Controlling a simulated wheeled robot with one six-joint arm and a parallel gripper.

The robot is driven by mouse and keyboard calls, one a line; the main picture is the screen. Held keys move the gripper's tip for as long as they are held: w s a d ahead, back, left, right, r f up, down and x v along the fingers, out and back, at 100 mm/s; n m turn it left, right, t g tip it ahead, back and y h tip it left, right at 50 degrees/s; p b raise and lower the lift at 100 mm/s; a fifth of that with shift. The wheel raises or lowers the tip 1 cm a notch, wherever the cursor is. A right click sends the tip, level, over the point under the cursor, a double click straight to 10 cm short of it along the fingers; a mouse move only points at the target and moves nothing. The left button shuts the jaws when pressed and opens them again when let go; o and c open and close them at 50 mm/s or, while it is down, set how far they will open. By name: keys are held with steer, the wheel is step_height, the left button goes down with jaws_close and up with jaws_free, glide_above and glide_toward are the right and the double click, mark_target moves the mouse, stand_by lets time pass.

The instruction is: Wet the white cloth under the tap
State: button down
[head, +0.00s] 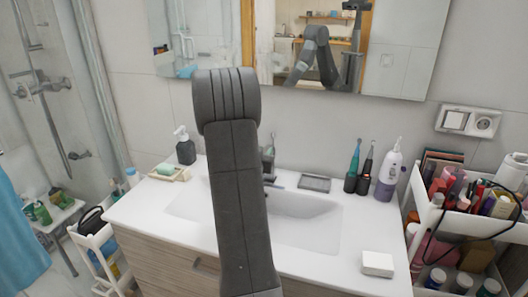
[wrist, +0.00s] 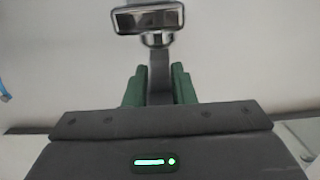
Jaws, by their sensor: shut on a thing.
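The white cloth (head: 377,263) looks like a small folded block lying flat on the right front of the counter, apart from my arm. The dark tap (head: 268,158) stands behind the basin, partly hidden by my arm in the head view. In the wrist view my gripper (wrist: 160,85) has its green-padded fingers on both sides of a grey metal part, which appears to belong to the tap (wrist: 149,20). My gripper is shut on it. The exact contact is hard to see, and the head view hides my gripper behind my arm. No running water is visible.
The white basin (head: 300,222) is empty where visible. A soap dish (head: 168,173) and dark pump bottle (head: 185,147) stand left; a purple-white bottle (head: 388,175) stands right. A crowded cart (head: 460,225) is beside the counter. The right front counter is mostly clear.

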steer(key=c, duration=1.2)
jaws_free()
steer(key=b+v, duration=0.2)
steer(key=v, duration=1.1)
steer(key=shift+s+a+b, duration=0.15)
steer(key=shift+s+b, duration=0.2)
steer(key=shift+s, duration=0.05)
steer(key=shift+w, duration=0.1)
steer(key=p+x, duration=0.3)
steer(key=x, duration=1.1)
steer(key=shift+r, duration=0.1)
steer(key=shift+f+b, duration=0.35)
steer(key=shift+b, duration=0.2)
steer(key=shift+s+r, duration=0.1)
steer(key=shift+s, duration=0.1)
